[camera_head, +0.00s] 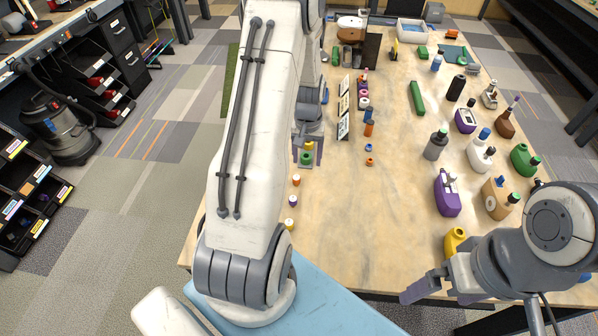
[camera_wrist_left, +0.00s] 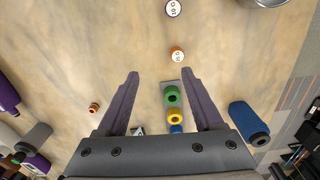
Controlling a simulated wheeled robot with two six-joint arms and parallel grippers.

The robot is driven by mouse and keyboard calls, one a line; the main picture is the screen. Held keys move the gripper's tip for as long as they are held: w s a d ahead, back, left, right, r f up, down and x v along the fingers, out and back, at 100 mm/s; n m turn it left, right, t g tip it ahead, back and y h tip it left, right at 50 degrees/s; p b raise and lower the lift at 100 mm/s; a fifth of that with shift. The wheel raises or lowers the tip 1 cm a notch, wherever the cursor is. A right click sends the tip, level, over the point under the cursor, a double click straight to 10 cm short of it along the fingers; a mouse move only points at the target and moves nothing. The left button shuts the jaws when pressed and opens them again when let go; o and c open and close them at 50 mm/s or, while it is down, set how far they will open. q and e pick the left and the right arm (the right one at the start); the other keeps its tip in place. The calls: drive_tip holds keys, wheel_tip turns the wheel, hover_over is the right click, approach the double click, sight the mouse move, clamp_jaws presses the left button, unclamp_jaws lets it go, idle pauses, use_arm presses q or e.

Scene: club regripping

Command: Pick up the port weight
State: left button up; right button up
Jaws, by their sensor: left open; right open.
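I cannot tell which is the port weight. In the left wrist view an orange-ringed weight (camera_wrist_left: 177,55) lies beyond the fingertips, and a white-faced one (camera_wrist_left: 172,9) sits further up. My left gripper (camera_wrist_left: 160,74) is open and empty, above a grey holder with a green ring (camera_wrist_left: 172,97) and a yellow ring (camera_wrist_left: 175,117). My right gripper (camera_head: 426,287) is open at the table's front right.
A yellow bottle (camera_head: 455,240) stands close to my right gripper. Several bottles, including a purple one (camera_head: 446,195), fill the table's right side. A small orange ring (camera_head: 369,161) lies mid-table. The front middle of the table (camera_head: 350,235) is clear.

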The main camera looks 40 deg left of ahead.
sight(297, 178)
use_arm(q)
drive_tip(key=a+f, duration=0.2)
drive_tip(key=shift+s+a+n, duration=0.3)
drive_tip(key=shift+s+n, duration=0.05)
drive_tip(key=shift+n, duration=0.05)
wheel_tip(297, 178, down, 4)
drive_tip(key=shift+f+p, duration=0.15)
drive_tip(key=shift+p, duration=0.7)
drive_tip(key=shift+f+p, duration=0.35)
drive_tip(key=shift+f, duration=0.05)
drive_tip(key=f, duration=0.1)
drive_tip(key=f+p, duration=0.2)
drive_tip(key=f, duration=0.1)
drive_tip(key=shift+s+a, duration=0.15)
drive_tip(key=shift+a, duration=0.15)
drive_tip(key=shift+f, duration=0.3)
clamp_jaws()
